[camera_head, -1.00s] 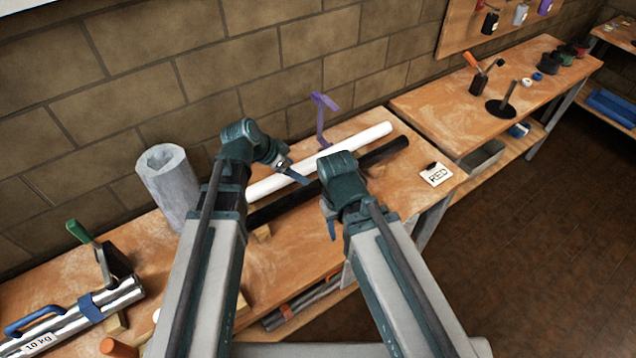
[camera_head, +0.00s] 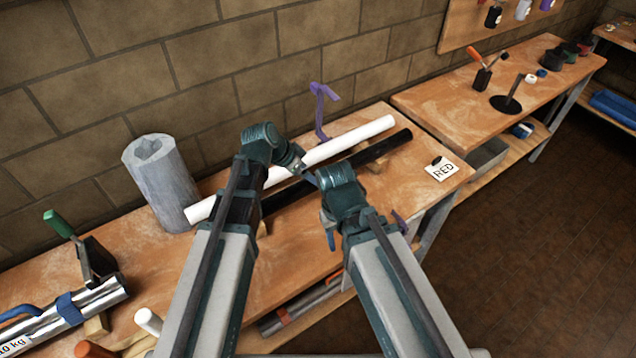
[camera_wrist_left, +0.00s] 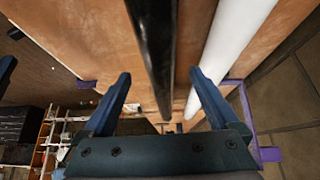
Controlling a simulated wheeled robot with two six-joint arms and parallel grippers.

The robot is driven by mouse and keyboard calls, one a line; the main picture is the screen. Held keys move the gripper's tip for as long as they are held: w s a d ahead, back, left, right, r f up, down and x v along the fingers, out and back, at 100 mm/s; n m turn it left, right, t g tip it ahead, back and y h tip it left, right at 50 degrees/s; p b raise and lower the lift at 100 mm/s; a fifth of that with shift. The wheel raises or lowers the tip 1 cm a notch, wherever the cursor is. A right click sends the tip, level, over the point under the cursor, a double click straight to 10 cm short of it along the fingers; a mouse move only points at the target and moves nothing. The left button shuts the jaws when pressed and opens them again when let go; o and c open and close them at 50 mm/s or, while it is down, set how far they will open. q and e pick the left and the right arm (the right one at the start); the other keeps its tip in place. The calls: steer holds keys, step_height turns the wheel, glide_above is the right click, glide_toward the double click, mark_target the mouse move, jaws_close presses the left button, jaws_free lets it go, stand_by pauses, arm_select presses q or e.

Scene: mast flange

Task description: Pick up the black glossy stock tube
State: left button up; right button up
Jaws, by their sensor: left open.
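The black glossy stock tube (camera_head: 376,148) lies lengthwise on the workbench, parallel to a white tube (camera_head: 345,141) behind it. Its middle is partly hidden by my arms. My left gripper (camera_head: 309,175) is over the black tube, small and partly hidden in the head view. In the left wrist view its two blue fingers (camera_wrist_left: 160,78) are apart and empty. The black tube (camera_wrist_left: 155,45) runs through the gap between them, with the white tube (camera_wrist_left: 225,50) beside the right finger. Contact cannot be told. My right gripper is mostly hidden behind its own wrist; one blue finger shows.
A purple bracket (camera_head: 320,112) rises at the bench's back edge. Bare bench top (camera_head: 295,240) shows in front of the tubes.

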arm_select(q)
steer(key=b+x, duration=0.3)
steer(key=x, duration=0.1)
steer(key=shift+w+d+f+b, duration=0.1)
steer(key=shift+d+f+b, duration=0.05)
steer(key=shift+f+b, duration=0.2)
arm_select(e)
step_height(320, 180, down, 4)
steer(key=shift+f, duration=0.1)
arm_select(q)
steer(key=shift+r, duration=0.1)
arm_select(e)
steer(key=shift+r, duration=0.2)
arm_select(q)
jaws_close()
